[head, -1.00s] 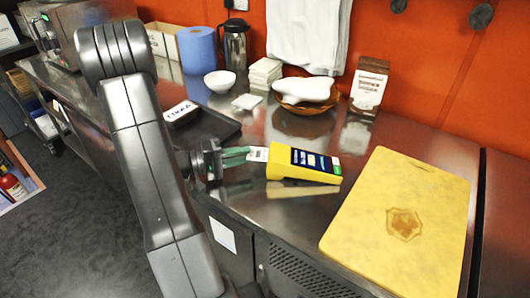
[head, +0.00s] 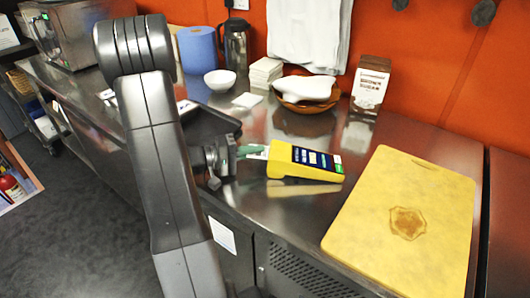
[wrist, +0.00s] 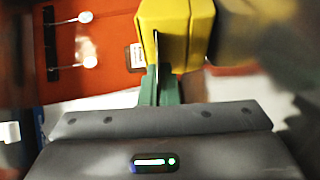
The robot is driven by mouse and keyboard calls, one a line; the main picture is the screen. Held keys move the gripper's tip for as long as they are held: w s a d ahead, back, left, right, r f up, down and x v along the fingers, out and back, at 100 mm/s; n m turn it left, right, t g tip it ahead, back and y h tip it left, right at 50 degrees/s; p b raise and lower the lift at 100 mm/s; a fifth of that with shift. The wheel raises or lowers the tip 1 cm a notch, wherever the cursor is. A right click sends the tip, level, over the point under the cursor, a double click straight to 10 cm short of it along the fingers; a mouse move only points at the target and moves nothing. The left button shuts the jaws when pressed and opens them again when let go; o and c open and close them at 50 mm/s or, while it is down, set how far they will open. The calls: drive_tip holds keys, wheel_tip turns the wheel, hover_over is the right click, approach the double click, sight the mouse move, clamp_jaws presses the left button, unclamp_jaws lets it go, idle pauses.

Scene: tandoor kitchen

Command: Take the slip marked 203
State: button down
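A yellow card terminal (head: 308,164) with a dark lit screen lies on the steel counter. A white slip (head: 262,154) sticks out of its left end; its print is too small to read. My gripper (head: 250,153) has its green fingers at the slip, overlapping it in the head view and hiding part of it.
A yellow cutting board (head: 400,220) lies right of the terminal. A black tray (head: 214,126) is behind my gripper. A wooden bowl (head: 300,103), white napkins (head: 266,71), a white bowl (head: 220,80) and a brown-and-white bag (head: 369,88) stand at the back.

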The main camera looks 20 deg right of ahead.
drive_tip(key=shift+a, duration=0.15)
drive_tip(key=shift+w+a+r+b, duration=0.1)
drive_tip(key=shift+w+a+b, duration=0.1)
drive_tip(key=shift+w+a, duration=0.4)
drive_tip(key=shift+w+a+b, duration=0.15)
drive_tip(key=shift+w+a, duration=0.1)
drive_tip(key=shift+a, duration=0.7)
drive_tip(key=shift+w+a+r+b, duration=0.1)
drive_tip(key=shift+w+a+b, duration=0.1)
drive_tip(key=shift+w+a, duration=0.4)
drive_tip(key=shift+s+a, duration=0.1)
drive_tip(key=shift+a, duration=0.05)
drive_tip(key=r, duration=0.1)
drive_tip(key=a+r+p, duration=0.1)
drive_tip(key=r, duration=0.1)
drive_tip(key=w+r+p, duration=0.1)
drive_tip(key=r, duration=0.1)
drive_tip(key=shift+a, duration=0.35)
